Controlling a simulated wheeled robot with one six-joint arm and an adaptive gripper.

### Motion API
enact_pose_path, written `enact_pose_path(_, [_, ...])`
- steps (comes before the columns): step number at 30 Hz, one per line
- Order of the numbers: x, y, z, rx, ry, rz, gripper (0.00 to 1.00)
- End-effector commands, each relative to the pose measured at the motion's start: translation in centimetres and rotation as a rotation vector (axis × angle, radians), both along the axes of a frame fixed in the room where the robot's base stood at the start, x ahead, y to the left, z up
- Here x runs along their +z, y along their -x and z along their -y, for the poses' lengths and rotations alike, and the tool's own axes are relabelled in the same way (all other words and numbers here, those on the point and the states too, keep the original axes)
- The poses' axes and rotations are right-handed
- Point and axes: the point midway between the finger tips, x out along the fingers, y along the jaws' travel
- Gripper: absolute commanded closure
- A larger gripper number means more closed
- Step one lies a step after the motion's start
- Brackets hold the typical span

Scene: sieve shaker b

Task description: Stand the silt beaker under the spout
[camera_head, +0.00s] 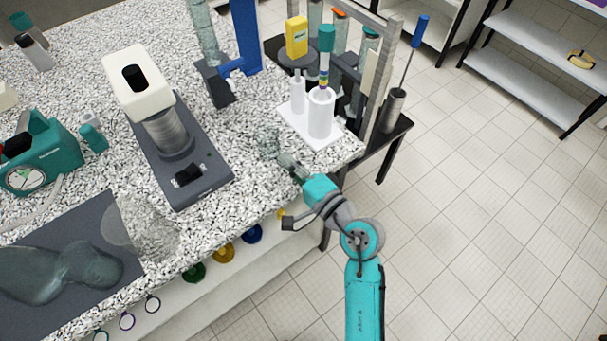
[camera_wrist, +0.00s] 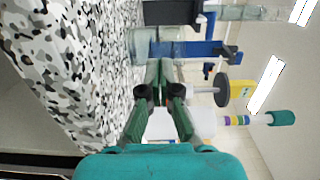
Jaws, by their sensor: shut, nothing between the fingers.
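A clear, faintly green glass beaker (camera_head: 270,145) stands upright on the speckled counter near its right end. I cannot make out any silt in it. In the wrist view a clear glass vessel (camera_wrist: 152,46), probably this beaker, shows just beyond the fingertips. My gripper (camera_head: 288,162) is beside the beaker on its right, low over the counter. In the wrist view its two fingers (camera_wrist: 160,95) are shut with nothing held. A machine with a white head (camera_head: 135,80) over a ribbed column stands on a grey base to the left. I cannot pick out a spout.
A white tray (camera_head: 338,137) with white cylinders stands right of the beaker. A blue stand (camera_head: 247,40) with a clear tube is behind. A teal device (camera_head: 50,150) and a dark mat (camera_head: 25,310) are left. Bare counter lies between the beaker and the grey base.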

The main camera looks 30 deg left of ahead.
Motion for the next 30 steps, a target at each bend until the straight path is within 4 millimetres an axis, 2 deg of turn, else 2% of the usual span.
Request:
enact_pose_path(3, [0.0,-0.4,-1.3,0.001,0.000,0.000,1.00])
enact_pose_path(7, [0.0,-0.7,-2.1,0.001,0.000,-0.002,1.00])
enact_pose_path(20, [0.0,-0.8,-2.4,0.000,0.000,-0.001,1.00])
enact_pose_path(23, [0.0,-1.2,-3.4,0.002,0.000,0.000,1.00])
enact_pose_path(30, [0.0,-2.7,-7.9,0.003,0.001,0.000,1.00])
